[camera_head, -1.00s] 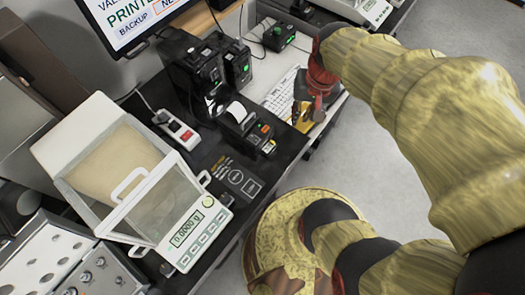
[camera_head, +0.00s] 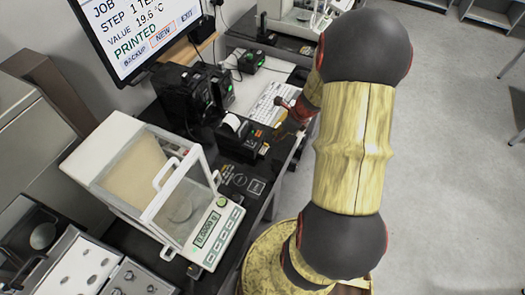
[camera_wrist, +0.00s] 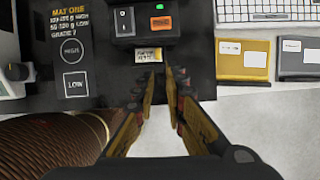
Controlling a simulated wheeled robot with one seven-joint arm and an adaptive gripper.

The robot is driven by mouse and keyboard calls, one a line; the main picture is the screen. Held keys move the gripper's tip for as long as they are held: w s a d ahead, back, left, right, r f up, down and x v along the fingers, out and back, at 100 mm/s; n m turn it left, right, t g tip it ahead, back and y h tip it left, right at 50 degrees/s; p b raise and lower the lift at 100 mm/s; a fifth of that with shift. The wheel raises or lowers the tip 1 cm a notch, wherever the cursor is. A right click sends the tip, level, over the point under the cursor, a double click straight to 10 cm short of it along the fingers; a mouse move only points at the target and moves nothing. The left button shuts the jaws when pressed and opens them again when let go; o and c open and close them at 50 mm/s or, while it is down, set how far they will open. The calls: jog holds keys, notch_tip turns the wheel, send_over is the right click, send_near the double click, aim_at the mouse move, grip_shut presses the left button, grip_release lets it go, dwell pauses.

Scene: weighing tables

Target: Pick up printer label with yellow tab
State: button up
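A small label with a yellow tab (camera_wrist: 149,55) sticks out of the front of the black printer (camera_wrist: 142,22) in the wrist view. In the head view the printer (camera_head: 241,136) stands on the dark mat beside the balance. My gripper (camera_wrist: 159,73) is open and empty. Its two fingertips point at the printer front, just short of the label and slightly to its right in the wrist view. In the head view my gripper (camera_head: 291,124) is small and partly hidden by my arm.
The balance (camera_head: 207,235) with its glass case stands left of the printer. A keyboard (camera_head: 273,102) lies behind. A yellow card (camera_wrist: 243,60) and a grey card (camera_wrist: 298,58) lie right of the printer. The dark mat (camera_wrist: 75,20) reaches the table edge.

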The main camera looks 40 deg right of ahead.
aim_at(268, 146)
jog(key=b+x, duration=0.3)
jog(key=x, duration=0.4)
jog(key=shift+w+a+f, duration=0.15)
jog(key=shift+a+f, duration=0.05)
jog(key=shift+f, duration=0.15)
grip_shut()
jog(key=shift+r, duration=0.1)
